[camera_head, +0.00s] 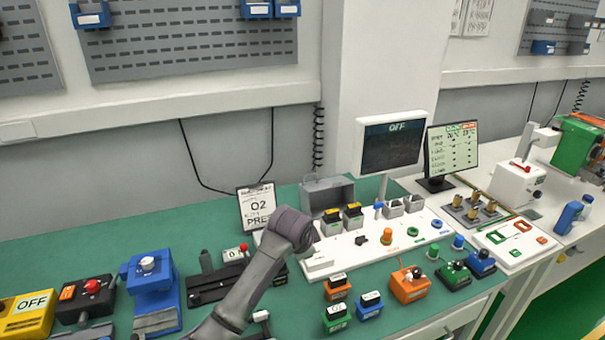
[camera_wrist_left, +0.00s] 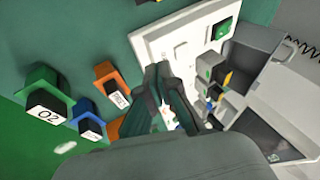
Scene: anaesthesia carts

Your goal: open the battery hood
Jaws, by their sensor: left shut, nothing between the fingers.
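A grey box-like housing (camera_head: 328,195), which may be the battery hood, stands at the back of the green bench, behind the white panel (camera_head: 320,262). Its upper part appears raised over a dark inside, but I cannot tell its hinge state for sure. It seems to show at the upper right of the left wrist view too (camera_wrist_left: 262,48). Two black-and-yellow blocks, perhaps batteries (camera_head: 353,211), stand in front of it. My left gripper (camera_wrist_left: 158,68) is shut and empty above the white panel, apart from the housing; my arm hides its fingers in the head view. My right gripper is not in view.
Small orange (camera_head: 337,288), green (camera_head: 336,320) and blue (camera_head: 369,306) blocks stand in front of the panel. A screen reading OFF (camera_head: 392,145) rises behind it. An O2 sign (camera_head: 257,207) stands left of the housing. Bare green bench lies at the back left.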

